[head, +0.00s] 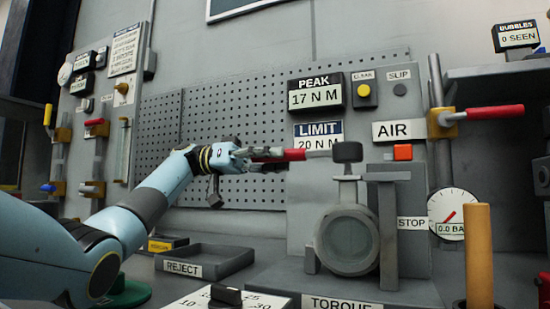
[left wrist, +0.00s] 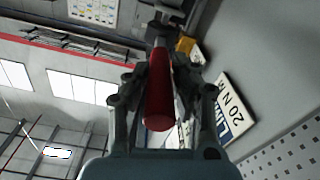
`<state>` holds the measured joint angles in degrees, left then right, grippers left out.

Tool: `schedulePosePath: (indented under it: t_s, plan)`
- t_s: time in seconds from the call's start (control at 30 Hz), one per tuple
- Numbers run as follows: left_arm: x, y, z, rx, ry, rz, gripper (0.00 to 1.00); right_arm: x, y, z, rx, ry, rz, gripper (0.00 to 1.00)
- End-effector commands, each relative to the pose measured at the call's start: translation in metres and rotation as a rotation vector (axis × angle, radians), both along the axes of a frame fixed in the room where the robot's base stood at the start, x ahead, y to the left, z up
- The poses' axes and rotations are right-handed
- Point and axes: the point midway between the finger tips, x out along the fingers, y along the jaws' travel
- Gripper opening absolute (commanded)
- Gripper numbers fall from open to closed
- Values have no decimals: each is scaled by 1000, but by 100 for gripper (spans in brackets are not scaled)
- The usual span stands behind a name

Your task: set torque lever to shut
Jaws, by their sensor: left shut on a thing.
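The torque lever (head: 294,155) has a red grip and a pale rod. It lies roughly level in the head view, reaching left from the dark block (head: 347,152) on top of the grey valve body (head: 347,240). My left gripper (head: 264,155) is shut on the red grip from the left. In the left wrist view the red grip (left wrist: 158,95) lies between the two fingers (left wrist: 158,88). The dark block hides how the rod meets the stem. My right gripper is not in view.
A PEAK display (head: 315,92) reads 17 N M above a LIMIT sign (head: 318,135) reading 20 N M. A grey post (head: 387,225) labelled STOP stands right of the valve. A red-handled air valve (head: 480,114), gauge (head: 452,214) and tan cylinder (head: 479,255) are further right. A REJECT tray (head: 205,264) lies below my arm.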

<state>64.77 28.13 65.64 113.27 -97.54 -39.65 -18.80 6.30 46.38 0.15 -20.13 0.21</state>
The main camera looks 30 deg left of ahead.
Motion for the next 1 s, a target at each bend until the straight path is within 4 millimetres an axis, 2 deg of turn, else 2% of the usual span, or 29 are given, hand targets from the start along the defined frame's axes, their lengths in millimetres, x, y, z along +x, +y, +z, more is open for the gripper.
schedulePosePath:
  t_s: [0.03,0.2,0.53,0.67,1.0]
  plan:
    - [1,0,-1,0,1,3,26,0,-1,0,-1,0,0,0]
    - [1,0,0,-1,1,2,46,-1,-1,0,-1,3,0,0]
    - [0,6,0,1,1,3,46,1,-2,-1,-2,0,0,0]
    - [-1,26,0,0,2,4,46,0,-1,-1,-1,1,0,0]
    - [-7,100,0,-2,2,4,46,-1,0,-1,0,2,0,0]
